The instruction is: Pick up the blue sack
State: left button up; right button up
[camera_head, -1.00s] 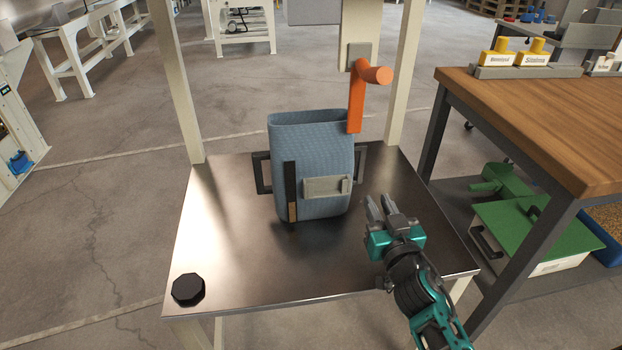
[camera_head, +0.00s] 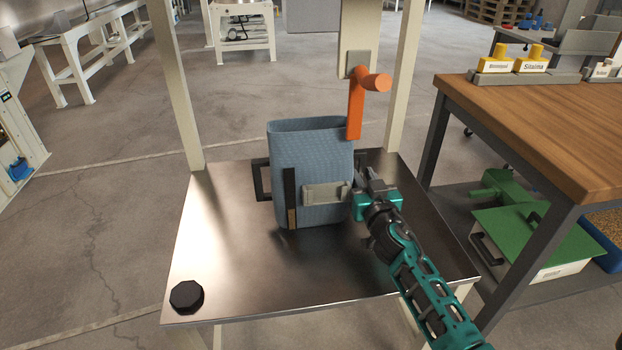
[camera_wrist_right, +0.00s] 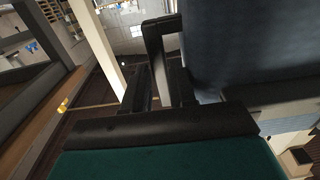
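The blue sack (camera_head: 310,155) stands upright and open-topped on a metal table (camera_head: 240,265). It has a black handle on each side, a grey plate and a dark vertical strip on its front. My right gripper (camera_head: 364,180) is at the sack's right side, by its right handle. In the right wrist view the sack (camera_wrist_right: 240,45) fills the upper right. The black handle (camera_wrist_right: 154,40) reaches down between my two spread fingers (camera_wrist_right: 158,88), with gaps beside it; contact is not clear. My left gripper is out of view.
An orange crank handle (camera_head: 356,108) on a cream post hangs close above the sack's right rear edge. Cream legs rise at the table's back corners. A black knob (camera_head: 186,296) sits at the front left corner. A wooden workbench (camera_head: 560,120) stands to the right.

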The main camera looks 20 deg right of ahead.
jog(key=shift+c, duration=0.3)
grip_shut()
dwell(1.0)
jog(key=shift+r, duration=0.2)
